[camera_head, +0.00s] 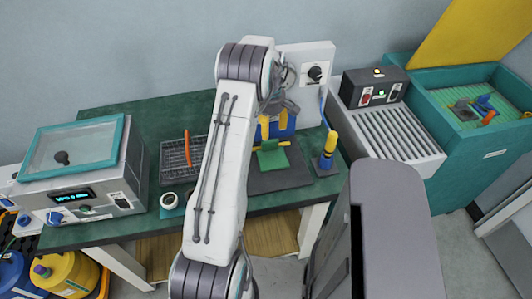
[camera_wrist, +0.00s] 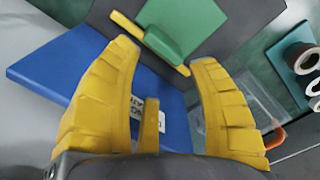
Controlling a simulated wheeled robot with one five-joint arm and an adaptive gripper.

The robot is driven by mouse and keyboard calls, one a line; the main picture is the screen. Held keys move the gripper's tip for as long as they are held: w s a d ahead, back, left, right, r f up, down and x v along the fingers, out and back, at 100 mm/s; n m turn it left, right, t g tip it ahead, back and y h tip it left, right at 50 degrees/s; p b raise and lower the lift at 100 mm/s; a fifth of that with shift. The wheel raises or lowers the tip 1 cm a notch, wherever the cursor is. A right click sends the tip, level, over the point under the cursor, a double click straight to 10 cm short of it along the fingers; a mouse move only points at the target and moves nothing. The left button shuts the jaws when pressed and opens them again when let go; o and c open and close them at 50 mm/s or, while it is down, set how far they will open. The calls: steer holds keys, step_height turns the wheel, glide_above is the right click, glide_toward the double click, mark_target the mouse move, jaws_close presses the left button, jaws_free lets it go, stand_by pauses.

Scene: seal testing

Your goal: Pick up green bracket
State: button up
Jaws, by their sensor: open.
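The green bracket (camera_head: 271,159) lies on a dark grey mat (camera_head: 292,181) near the right end of the green table. In the wrist view the bracket (camera_wrist: 182,24) shows at the top, beyond the fingertips, with part cut off by the picture edge. My gripper (camera_head: 273,127) is above the mat's back side, its yellow fingers pointing down. In the wrist view the gripper (camera_wrist: 161,52) is open, with nothing held between its fingers.
A blue box (camera_wrist: 45,68) lies below my fingers in the wrist view. A yellow-topped tool (camera_head: 328,150) stands right of the mat. A grey roller conveyor (camera_head: 390,125) is at the right.

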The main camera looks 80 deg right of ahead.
mark_target(270, 140)
steer(key=n, duration=0.6)
steer(key=shift+a+f+n, duration=0.1)
steer(key=shift+n, duration=0.2)
steer(key=shift+f+p, duration=1.2)
steer(key=shift+f, duration=2.35)
steer(key=shift+c, duration=0.2)
jaws_close()
